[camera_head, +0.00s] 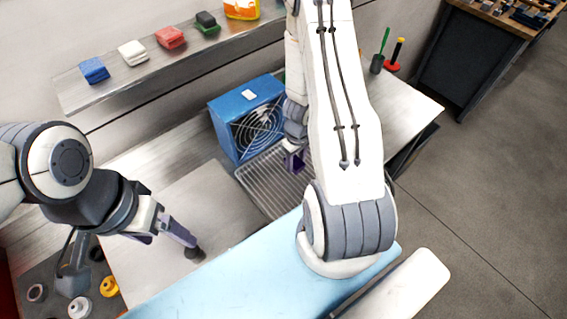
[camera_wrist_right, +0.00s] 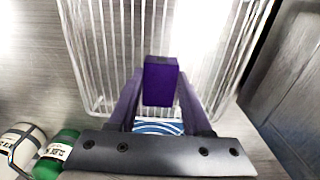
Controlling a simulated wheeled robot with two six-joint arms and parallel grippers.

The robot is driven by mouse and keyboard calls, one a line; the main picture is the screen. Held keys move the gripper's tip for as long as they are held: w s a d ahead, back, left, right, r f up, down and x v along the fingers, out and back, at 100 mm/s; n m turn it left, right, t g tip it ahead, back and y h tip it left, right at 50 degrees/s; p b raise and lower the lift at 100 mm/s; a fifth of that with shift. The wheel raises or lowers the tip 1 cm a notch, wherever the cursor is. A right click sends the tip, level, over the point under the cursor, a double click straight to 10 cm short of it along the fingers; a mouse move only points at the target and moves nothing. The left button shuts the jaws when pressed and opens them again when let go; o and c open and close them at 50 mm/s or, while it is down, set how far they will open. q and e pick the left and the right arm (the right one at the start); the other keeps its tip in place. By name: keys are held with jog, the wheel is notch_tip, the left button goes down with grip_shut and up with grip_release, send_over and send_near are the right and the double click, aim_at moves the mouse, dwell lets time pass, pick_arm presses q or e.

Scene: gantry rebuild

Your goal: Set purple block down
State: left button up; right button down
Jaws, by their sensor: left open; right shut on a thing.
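The purple block (camera_wrist_right: 160,82) is held between the fingertips of my right gripper (camera_wrist_right: 161,95) in the right wrist view. That gripper is shut on it, above a wire rack (camera_wrist_right: 105,60). In the head view the right gripper (camera_head: 295,160) is over the wire rack (camera_head: 262,190), mostly hidden behind my right arm. Whether the block touches the rack cannot be told. My left gripper (camera_head: 168,246) is open and empty over the bench at the left.
A blue fan box (camera_head: 230,140) stands right behind the rack. A green can (camera_wrist_right: 62,148) and a white can (camera_wrist_right: 22,140) stand beside the rack. The grey bench (camera_head: 150,185) left of the rack is largely clear.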

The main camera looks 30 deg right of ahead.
aim_at(295, 161)
jog(key=shift+w+f, duration=0.25)
jog(key=shift+w, duration=0.05)
jog(key=shift+f+b, duration=0.3)
jog(key=shift+b, duration=0.05)
notch_tip(295, 161, down, 3)
jog(key=b, duration=0.3)
jog(key=shift+f, duration=0.15)
jog(key=shift+f+b, duration=0.2)
jog(key=shift+b, duration=0.2)
jog(key=shift+c, duration=1.7)
grip_release()
jog(key=shift+r, duration=0.1)
notch_tip(295, 161, up, 8)
jog(key=p, duration=0.8)
